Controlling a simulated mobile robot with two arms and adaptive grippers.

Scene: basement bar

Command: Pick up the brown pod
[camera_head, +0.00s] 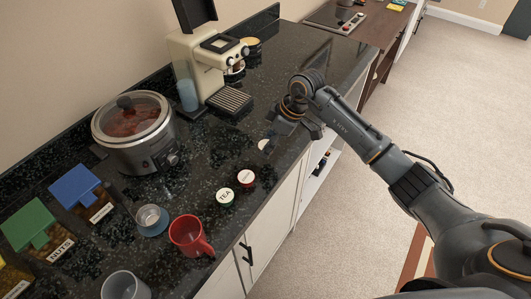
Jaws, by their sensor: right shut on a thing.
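My right gripper (274,138) is over the counter near its front edge, with its arm coming in from the right. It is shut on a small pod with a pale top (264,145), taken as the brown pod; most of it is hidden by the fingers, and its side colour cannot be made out. Whether it still touches the counter cannot be told. Two other pods stand nearer: one with a red side (245,177) and a green-edged one marked TEA (225,196). My left gripper is not in view.
On the dark counter (185,180) are a cream coffee machine (205,70), a slow cooker (137,145), a red mug (187,238), a blue-based glass (152,219), another clear cup (124,286) and lidded boxes, one labelled NUTS (60,250).

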